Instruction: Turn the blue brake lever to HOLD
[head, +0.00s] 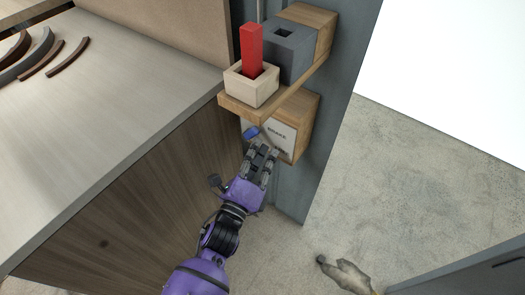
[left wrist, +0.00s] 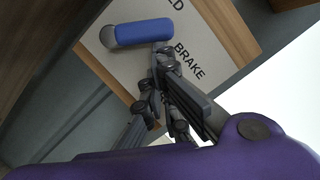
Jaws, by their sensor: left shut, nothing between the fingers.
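The blue brake lever (head: 250,132) is on a pale plate (head: 285,137) marked BRAKE, on a wooden box under a shelf. In the left wrist view the lever (left wrist: 145,32) is a rounded blue bar with a grey round end at its left. The letters "LD" show above it on the plate (left wrist: 215,45), and the rest of that word is out of frame. My left gripper (head: 264,148) is shut and empty, its fingertips close to the lever. In the left wrist view the gripper (left wrist: 163,52) reaches the lever's lower edge; I cannot tell whether they touch.
The wooden shelf (head: 233,106) above carries a pale open box (head: 250,88) with a red block (head: 251,45) standing in it, and a grey box (head: 290,48). A workbench (head: 110,95) with curved dark strips stands at left. Concrete floor (head: 420,170) is open at right.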

